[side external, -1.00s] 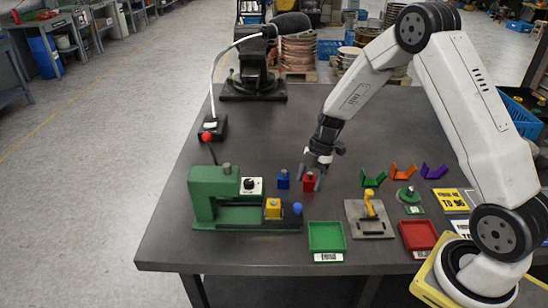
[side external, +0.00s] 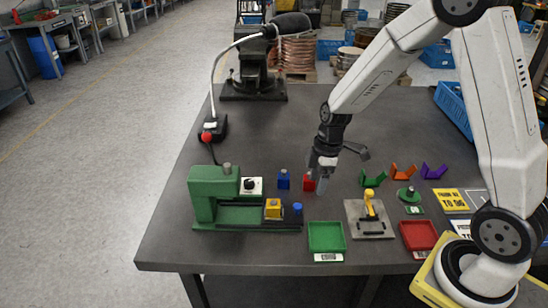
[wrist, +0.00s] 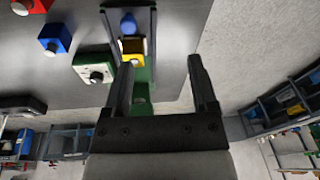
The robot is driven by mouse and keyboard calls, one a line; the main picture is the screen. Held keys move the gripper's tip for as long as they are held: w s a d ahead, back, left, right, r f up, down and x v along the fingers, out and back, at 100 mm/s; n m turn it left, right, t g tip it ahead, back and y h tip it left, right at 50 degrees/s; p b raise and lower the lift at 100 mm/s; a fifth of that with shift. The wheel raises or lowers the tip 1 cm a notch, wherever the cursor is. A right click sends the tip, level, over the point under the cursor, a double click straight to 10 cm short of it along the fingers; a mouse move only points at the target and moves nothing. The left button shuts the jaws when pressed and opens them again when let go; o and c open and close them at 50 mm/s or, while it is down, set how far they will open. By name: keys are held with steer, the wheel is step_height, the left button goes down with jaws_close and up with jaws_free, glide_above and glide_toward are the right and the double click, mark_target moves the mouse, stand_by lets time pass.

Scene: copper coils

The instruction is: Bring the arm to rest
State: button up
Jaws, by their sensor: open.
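My gripper (side external: 325,182) hangs over the middle of the dark table (side external: 390,120); its fingers are apart with nothing between them in the wrist view (wrist: 160,68). A red block (side external: 309,183) stands just left of the fingers in the side view and is partly covered by them; whether they touch cannot be told. In the wrist view the red block (wrist: 32,5) is at the top left corner, well away from the fingers.
A blue block (side external: 283,179) stands left of the red one. The green machine (side external: 204,190) holds a yellow block (side external: 272,208). Near the front are a green tray (side external: 326,236), a grey plate with a yellow lever (side external: 370,206) and a red tray (side external: 418,235). A lamp (side external: 292,24) rises behind.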

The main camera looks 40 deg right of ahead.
steer(key=s+a+r+m+t+h, duration=0.2)
steer(key=s+a+r+m, duration=0.2)
steer(key=s+m, duration=0.5)
steer(key=shift+s+r+m, duration=0.25)
steer(key=shift+s+m, duration=0.05)
steer(key=shift+m, duration=0.6)
